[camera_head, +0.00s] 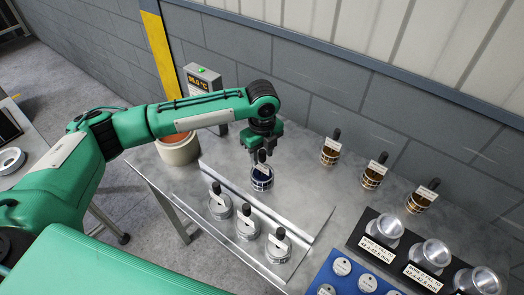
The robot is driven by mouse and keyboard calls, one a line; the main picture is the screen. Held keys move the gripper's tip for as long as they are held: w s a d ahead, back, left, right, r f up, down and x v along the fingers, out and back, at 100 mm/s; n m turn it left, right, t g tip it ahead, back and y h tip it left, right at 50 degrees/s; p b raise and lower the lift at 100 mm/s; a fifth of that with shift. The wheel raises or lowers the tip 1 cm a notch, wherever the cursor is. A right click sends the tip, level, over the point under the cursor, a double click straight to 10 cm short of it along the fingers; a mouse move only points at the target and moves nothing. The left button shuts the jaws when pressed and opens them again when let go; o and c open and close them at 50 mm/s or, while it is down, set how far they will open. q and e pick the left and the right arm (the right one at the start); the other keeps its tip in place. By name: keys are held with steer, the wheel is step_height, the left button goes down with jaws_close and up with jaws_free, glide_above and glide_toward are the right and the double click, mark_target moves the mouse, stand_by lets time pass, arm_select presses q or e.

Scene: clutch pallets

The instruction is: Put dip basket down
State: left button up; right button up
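The dip basket (261,180) is a small round metal basket with a dark blue inside, a black upright handle and a white tag. It is upright at the back of the metal tray (300,218); whether it touches the surface I cannot tell. My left gripper (263,149) points down right above it, and its fingertips appear shut on the top of the handle. The fingers partly hide the handle's upper end. My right gripper is not in view.
Several grey baskets with black handles (248,227) stand in a row in the tray's front. Amber baskets (372,179) stand at the back right. A round orange-filled pot (178,149) and a temperature display (203,84) are at the left. A black rack (408,262) and blue tray (336,288) lie front right.

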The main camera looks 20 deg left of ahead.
arm_select(q)
steer(key=shift+r, duration=0.1)
steer(key=shift+r, duration=0.25)
step_height(320, 180, up, 12)
steer(key=b, duration=0.3)
steer(key=shift+f+b, duration=0.2)
steer(key=shift+b, duration=0.2)
